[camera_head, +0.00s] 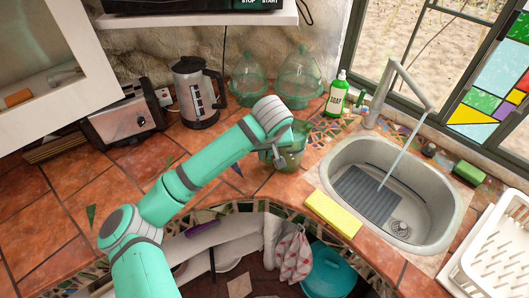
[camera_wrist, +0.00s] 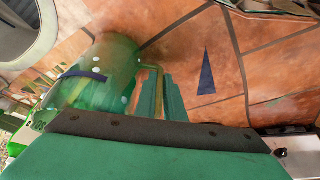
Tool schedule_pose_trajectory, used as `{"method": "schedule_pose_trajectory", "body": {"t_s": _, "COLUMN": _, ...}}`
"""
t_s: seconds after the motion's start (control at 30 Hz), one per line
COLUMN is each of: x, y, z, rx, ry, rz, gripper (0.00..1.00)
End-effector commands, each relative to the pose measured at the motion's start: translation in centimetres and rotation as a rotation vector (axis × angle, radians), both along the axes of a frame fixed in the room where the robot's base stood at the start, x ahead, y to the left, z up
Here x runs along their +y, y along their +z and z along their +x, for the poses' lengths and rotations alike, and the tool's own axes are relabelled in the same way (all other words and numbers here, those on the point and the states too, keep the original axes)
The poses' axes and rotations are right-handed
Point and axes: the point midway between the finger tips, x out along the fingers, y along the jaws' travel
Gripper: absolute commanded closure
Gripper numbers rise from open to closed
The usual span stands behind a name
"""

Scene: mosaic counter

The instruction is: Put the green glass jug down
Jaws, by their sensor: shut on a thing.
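The green glass jug (camera_head: 292,155) is at the end of my arm, over the tiled counter left of the sink. My gripper (camera_head: 277,157) is shut on the jug at its left side. In the wrist view the jug (camera_wrist: 110,70) is see-through green with pale dots, and its handle is at the fingers of my gripper (camera_wrist: 163,97). The jug looks upright in the head view. I cannot tell whether its base touches the counter. My forearm and wrist hide part of the jug's upper left.
The sink (camera_head: 395,190) with running water is to the right, with a yellow sponge (camera_head: 333,213) at its left rim. A green soap bottle (camera_head: 337,94) and large glass jars (camera_head: 298,75) stand behind. A kettle (camera_head: 196,95) and toaster (camera_head: 125,120) stand left. Bare tiles lie left of the jug.

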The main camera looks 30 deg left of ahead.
Motion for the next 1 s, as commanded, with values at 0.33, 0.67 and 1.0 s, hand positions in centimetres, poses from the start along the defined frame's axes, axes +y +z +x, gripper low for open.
{"method": "schedule_pose_trajectory", "body": {"t_s": 0.33, "x": 0.0, "y": -0.1, "z": 0.0, "rx": 0.0, "ry": -0.001, "rz": 0.0, "gripper": 0.72}}
{"method": "schedule_pose_trajectory", "body": {"t_s": 0.67, "x": -0.8, "y": 3.0, "z": -0.9, "rx": -0.002, "ry": -0.002, "rz": -0.001, "gripper": 0.72}}
{"method": "schedule_pose_trajectory", "body": {"t_s": 1.0, "x": -2.0, "y": 9.0, "z": -2.9, "rx": -0.002, "ry": -0.001, "rz": 0.006, "gripper": 0.72}}
